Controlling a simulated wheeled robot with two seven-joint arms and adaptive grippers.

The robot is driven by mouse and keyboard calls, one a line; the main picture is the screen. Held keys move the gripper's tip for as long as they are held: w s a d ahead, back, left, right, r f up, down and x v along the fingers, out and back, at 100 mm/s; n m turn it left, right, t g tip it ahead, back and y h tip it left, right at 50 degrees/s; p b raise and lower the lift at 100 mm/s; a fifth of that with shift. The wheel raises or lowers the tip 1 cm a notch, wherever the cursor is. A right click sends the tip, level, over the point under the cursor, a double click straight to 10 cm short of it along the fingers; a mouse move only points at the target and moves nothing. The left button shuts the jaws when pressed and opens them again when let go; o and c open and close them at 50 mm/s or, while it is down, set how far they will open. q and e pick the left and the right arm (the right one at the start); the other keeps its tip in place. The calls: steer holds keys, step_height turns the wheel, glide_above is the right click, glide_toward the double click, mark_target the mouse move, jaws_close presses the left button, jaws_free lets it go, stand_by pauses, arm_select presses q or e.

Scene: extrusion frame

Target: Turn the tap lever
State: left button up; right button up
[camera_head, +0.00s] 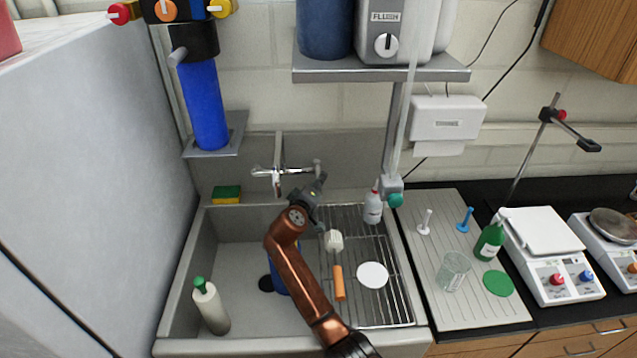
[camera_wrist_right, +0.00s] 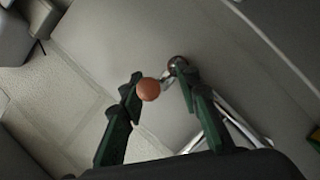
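The chrome tap (camera_head: 279,170) is mounted on the wall above the sink, with its spout in the middle and a handle at each side. My right gripper (camera_head: 320,180), on the copper-coloured arm, is at the tap's right handle (camera_head: 318,165). In the right wrist view the fingers of this gripper (camera_wrist_right: 162,84) stand apart. A copper-coloured round knob (camera_wrist_right: 148,89) shows between them, close to the left finger, and a dark shiny round end (camera_wrist_right: 178,65) is by the right fingertip. I cannot tell whether either finger touches. My left gripper is not in view.
The sink (camera_head: 235,260) holds a white bottle with a green cap (camera_head: 211,305). A wire rack (camera_head: 385,300) with a brush (camera_head: 337,270) and a white disc (camera_head: 372,275) lies right of my arm. A sponge (camera_head: 227,194) sits on the back ledge. A blue filter (camera_head: 203,105) hangs at left.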

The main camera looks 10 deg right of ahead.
steer(key=v, duration=1.1)
steer(key=shift+s+a, duration=0.15)
steer(key=shift+s, duration=0.1)
steer(key=shift+r, duration=0.15)
